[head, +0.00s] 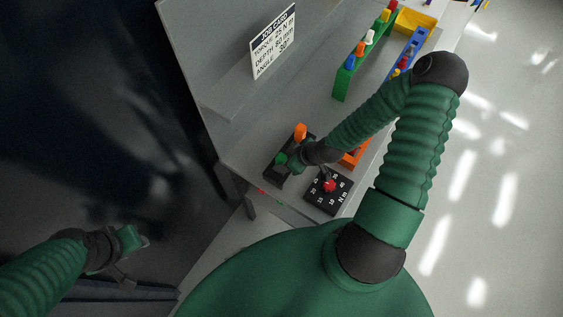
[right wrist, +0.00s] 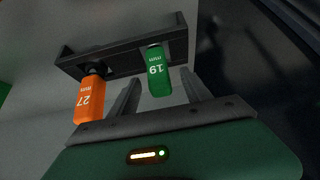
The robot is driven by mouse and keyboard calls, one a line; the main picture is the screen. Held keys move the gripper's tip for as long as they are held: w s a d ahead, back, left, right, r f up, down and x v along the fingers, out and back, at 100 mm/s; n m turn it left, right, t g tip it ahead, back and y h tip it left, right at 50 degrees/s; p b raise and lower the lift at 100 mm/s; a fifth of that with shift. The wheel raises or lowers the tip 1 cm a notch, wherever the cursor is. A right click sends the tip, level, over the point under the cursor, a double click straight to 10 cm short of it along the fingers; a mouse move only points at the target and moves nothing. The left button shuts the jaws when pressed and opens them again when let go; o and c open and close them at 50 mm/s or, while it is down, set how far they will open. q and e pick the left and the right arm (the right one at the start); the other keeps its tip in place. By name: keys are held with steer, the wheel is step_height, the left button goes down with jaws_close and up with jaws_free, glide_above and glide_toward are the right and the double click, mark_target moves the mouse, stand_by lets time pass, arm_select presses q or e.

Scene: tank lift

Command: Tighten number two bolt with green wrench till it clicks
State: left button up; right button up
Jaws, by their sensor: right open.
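A green handle marked 19 mm (right wrist: 158,72) stands in a dark holder (right wrist: 120,58); it also shows in the head view (head: 281,159). An orange handle marked 27 mm (right wrist: 89,99) stands in the same holder and shows in the head view (head: 300,132). My right gripper (right wrist: 162,92) is open, with the green handle seen between its two fingers; I cannot tell if they touch it. It shows in the head view (head: 296,166) beside the holder. My left gripper (head: 132,243) is at the lower left, away from the bench; its jaws are unclear. No numbered bolt is visible.
A black dial panel with a red knob (head: 329,186) lies at the bench's front edge. A job card (head: 273,41) is on the back panel. A green rack (head: 343,84), a blue tray (head: 418,40) and a yellow bin (head: 416,20) stand farther along. An orange box (head: 356,156) is partly hidden by my right arm.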

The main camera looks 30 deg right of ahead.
steer(key=x, duration=0.2)
steer(key=p+x, duration=0.1)
steer(key=shift+w+d+f, duration=0.15)
steer(key=shift+w+f, duration=0.1)
steer(key=shift+f, duration=0.1)
steer(key=shift+w+f, duration=0.1)
steer(key=shift+a, duration=0.25)
steer(key=c, duration=0.6)
steer(key=shift+d, duration=0.15)
jaws_close()
